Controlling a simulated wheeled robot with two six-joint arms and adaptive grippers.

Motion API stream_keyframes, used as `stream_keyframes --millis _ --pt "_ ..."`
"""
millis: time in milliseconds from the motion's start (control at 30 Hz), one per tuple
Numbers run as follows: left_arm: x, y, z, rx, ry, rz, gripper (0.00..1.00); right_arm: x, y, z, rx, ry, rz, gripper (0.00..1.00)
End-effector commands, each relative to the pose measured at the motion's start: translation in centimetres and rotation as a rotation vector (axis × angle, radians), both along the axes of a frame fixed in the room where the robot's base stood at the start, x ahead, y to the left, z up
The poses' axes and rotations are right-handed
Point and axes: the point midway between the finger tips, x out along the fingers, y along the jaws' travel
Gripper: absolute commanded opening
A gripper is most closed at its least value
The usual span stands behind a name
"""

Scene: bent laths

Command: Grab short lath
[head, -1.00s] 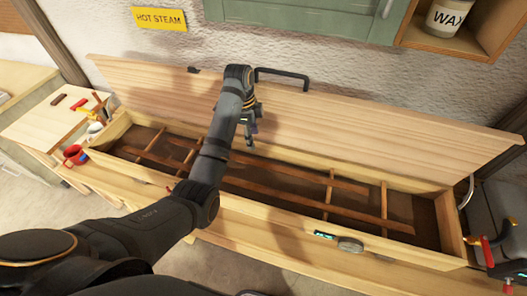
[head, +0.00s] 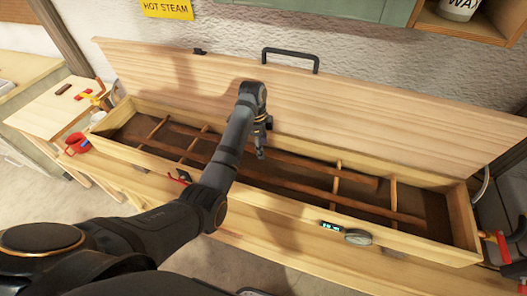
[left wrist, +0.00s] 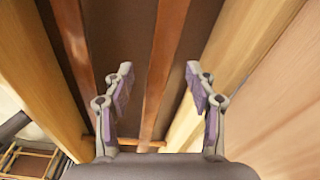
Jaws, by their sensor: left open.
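Two brown laths lie lengthwise in a long open wooden box. The short lath (head: 325,167) is nearer the back wall, and the longer lath (head: 310,192) is nearer the front. My left gripper (head: 261,152) is over the box at the short lath, partly hidden by its own arm. In the left wrist view the open fingers (left wrist: 160,92) stand either side of the short lath (left wrist: 166,45), with clear gaps. The longer lath (left wrist: 76,45) lies outside them to the left. Part of both laths is hidden behind my arm in the head view. My right gripper is not seen.
Thin crossbars (head: 393,200) span the box. Its raised lid (head: 370,120) with a black handle leans behind. A round gauge (head: 358,237) and small display sit on the front.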

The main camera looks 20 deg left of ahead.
Motion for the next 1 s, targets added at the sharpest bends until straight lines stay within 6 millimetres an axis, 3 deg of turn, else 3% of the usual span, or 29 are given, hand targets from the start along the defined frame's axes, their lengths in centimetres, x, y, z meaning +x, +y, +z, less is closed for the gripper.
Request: stream_keyframes --millis 100,300,733,1000 --pt "0.0 -0.1 -1.0 0.000 0.001 0.000 0.57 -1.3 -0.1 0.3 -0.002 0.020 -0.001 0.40" --pt "0.0 -0.1 -1.2 0.000 -0.001 0.000 0.57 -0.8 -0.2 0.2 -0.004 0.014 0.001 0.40" --pt "0.0 -0.1 -1.2 0.001 -0.001 0.001 0.00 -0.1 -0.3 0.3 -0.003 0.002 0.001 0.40" --pt "0.0 -0.1 -1.2 0.001 0.000 0.001 0.00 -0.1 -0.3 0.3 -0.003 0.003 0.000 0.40"
